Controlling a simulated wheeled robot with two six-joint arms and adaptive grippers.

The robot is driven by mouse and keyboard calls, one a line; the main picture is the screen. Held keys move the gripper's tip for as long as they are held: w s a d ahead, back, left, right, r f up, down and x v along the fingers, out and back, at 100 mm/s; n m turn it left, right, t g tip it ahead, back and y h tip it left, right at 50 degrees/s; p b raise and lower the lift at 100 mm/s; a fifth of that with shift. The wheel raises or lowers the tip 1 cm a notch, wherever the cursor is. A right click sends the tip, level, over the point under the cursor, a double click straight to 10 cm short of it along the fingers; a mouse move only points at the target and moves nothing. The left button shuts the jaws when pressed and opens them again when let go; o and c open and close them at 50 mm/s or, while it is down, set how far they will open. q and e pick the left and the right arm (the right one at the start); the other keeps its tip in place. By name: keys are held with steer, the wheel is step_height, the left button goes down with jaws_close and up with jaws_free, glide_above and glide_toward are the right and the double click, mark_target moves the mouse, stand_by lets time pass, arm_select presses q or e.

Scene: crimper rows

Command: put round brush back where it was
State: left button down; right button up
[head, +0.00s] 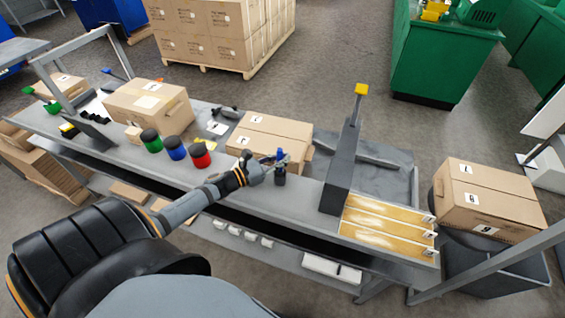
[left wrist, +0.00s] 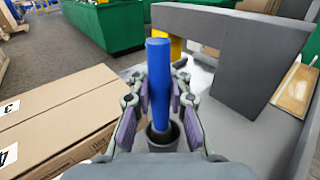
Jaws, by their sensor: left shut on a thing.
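The round brush shows as a thick blue handle (left wrist: 158,85) standing upright in the left wrist view; its bristles are not visible. In the head view only a small blue part of it (head: 280,153) shows. My left gripper (head: 279,160) is shut on the handle, with a finger on either side (left wrist: 160,95). A dark round cup (left wrist: 163,139) is directly below, and the handle's lower end reaches its mouth. I cannot tell how deep it sits. The cup also shows in the head view (head: 279,176), on the grey bench. My right gripper is not in view.
A closed carton (head: 268,138) lies just behind my left gripper. A tall grey block (head: 342,170) stands to the right, beside a yellowish tray (head: 385,230). Red (head: 201,156), blue (head: 175,149) and green (head: 151,141) jars stand to the left.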

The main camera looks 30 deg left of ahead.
arm_select(q)
steer(key=shift+r, duration=0.15)
steer(key=shift+s+d, duration=0.1)
steer(key=shift+s, duration=0.05)
steer(key=shift+f+b, duration=0.5)
steer(key=shift+f, duration=0.05)
steer(key=c, duration=1.3)
jaws_free()
steer(key=shift+r, duration=0.1)
